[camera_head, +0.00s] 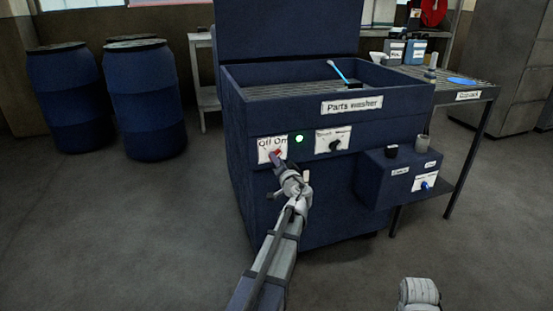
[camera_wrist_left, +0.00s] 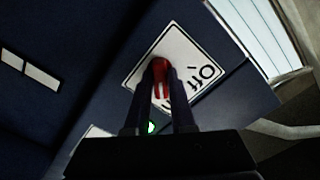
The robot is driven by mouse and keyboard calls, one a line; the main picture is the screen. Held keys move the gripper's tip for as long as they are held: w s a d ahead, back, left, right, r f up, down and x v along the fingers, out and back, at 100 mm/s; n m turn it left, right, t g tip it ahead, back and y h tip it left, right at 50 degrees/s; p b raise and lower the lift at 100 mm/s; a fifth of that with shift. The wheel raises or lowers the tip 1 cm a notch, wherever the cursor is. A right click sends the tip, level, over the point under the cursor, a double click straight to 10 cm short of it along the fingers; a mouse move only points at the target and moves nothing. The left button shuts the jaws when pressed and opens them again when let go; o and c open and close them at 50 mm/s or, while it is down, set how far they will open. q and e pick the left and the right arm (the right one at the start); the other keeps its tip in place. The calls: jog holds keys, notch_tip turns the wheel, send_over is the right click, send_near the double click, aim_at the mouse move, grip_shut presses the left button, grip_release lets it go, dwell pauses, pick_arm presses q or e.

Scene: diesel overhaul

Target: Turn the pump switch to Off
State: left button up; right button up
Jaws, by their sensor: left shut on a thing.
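The pump switch is a red knob (camera_head: 275,154) on a white plate (camera_head: 264,146) marked Off and On. The plate is on the front of the dark blue parts washer (camera_head: 243,118). My left gripper (camera_head: 279,162) reaches the plate from below and is shut on the red knob. In the left wrist view, the red knob (camera_wrist_left: 161,72) sits between the two dark fingers, over the tilted plate (camera_wrist_left: 184,48). The fingers cover part of the lettering. Which mark the knob points to is hard to tell. A green lamp (camera_head: 299,139) beside the plate is lit.
A second plate with a dark knob (camera_head: 334,145) is to the right. A blue box (camera_head: 385,183) juts out at the lower right of the washer. Blue drums (camera_head: 147,105) stand at the back left. A bench (camera_head: 470,87) is at right. The floor at left is clear.

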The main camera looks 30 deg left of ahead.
pick_arm(q)
jog(key=n, duration=1.8)
jog(key=shift+s+a, duration=0.15)
jog(key=shift+s, duration=0.05)
jog(key=o, duration=1.6)
jog(key=shift+c, duration=0.2)
jog(key=v, duration=0.7)
jog(key=shift+a, duration=0.1)
